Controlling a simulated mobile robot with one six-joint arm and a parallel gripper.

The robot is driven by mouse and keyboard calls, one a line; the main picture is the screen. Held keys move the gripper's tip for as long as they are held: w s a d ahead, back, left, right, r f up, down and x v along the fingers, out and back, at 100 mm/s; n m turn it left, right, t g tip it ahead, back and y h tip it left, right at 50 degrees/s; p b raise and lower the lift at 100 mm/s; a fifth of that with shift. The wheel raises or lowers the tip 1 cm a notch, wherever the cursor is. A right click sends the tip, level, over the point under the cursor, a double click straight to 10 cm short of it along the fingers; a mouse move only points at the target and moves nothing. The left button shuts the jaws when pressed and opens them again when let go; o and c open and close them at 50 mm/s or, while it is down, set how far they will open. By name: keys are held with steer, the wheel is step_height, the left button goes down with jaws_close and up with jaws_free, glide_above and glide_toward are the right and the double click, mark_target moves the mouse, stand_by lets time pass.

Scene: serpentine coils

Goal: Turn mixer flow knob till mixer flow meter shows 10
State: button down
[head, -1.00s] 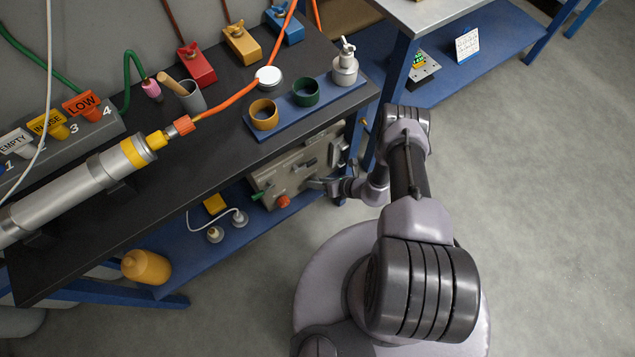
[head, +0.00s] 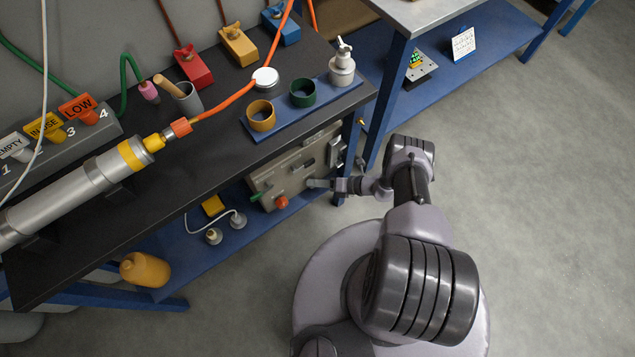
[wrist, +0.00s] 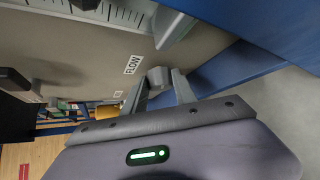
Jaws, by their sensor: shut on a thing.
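The grey mixer panel (head: 270,187) is under the black bench top, facing my arm. In the wrist view, my gripper (wrist: 160,88) is shut on the grey flow knob (wrist: 157,75) beside the printed FLOW label (wrist: 133,64). The fingers sit on either side of the knob. Part of a meter scale (wrist: 118,13) with tick marks shows at the top edge. Its numbers and reading cannot be made out. In the head view, my gripper (head: 318,184) is at the panel's lower right, and the knob is too small to tell.
A red knob (head: 281,202) and a green handle (head: 255,197) sit on the panel's lower left. A blue table leg (head: 368,150) stands close right of my gripper. The bench top (head: 215,150) overhangs the panel. Open floor (head: 540,200) lies to the right.

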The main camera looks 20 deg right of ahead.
steer(key=shift+w, duration=0.1)
steer(key=c, duration=1)
jaws_free()
steer(key=p+v, duration=0.3)
steer(key=v, duration=1.4)
steer(key=shift+s+p, duration=0.25)
steer(key=shift+p, duration=0.15)
steer(key=shift+d+r, duration=0.1)
steer(key=shift+r, duration=0.05)
